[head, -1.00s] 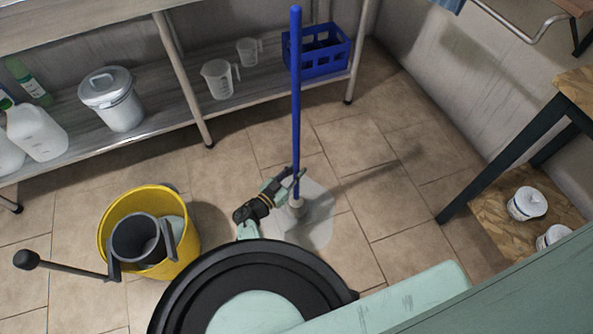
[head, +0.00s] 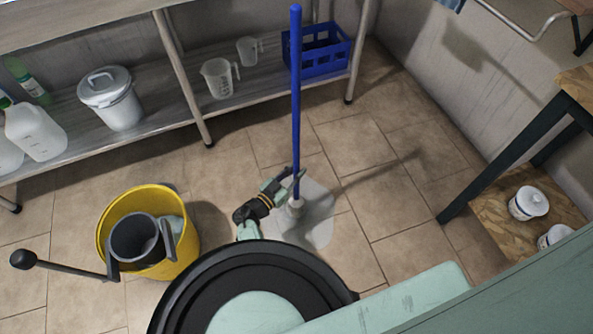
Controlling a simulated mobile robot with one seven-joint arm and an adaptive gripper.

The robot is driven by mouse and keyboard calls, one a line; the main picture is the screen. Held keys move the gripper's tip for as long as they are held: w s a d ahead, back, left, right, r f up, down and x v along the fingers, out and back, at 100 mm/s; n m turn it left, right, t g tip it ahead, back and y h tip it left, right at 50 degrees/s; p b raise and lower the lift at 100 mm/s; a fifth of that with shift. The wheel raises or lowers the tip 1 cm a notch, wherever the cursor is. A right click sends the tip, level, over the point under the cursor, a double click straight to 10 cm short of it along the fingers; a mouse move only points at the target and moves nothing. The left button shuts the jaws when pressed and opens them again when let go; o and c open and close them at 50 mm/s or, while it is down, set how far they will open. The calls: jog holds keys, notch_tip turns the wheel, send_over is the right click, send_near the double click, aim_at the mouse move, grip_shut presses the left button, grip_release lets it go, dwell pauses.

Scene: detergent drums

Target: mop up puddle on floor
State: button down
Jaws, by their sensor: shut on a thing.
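A mop with a blue handle (head: 296,100) stands upright in the middle of the head view. Its pale head (head: 296,207) is low at the floor, over the puddle. The puddle (head: 319,231) is a pale grey wet patch on the brown tiles, showing mostly to the right of and below the mop head. My gripper (head: 294,180) is shut on the mop's handle just above the mop head. My own body hides the floor nearer to me, and the lower edge of the mop head is hard to make out.
A yellow bucket (head: 187,262) with a dark wringer (head: 137,240) stands on the left; its lever sticks out leftward. A metal shelf (head: 172,101) with containers and a blue crate (head: 328,57) runs along the back. A dark-legged table (head: 497,165) stands right. Tiles between are clear.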

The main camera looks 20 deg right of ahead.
jog(key=shift+r, duration=0.1)
jog(key=c, duration=1.4)
grip_release()
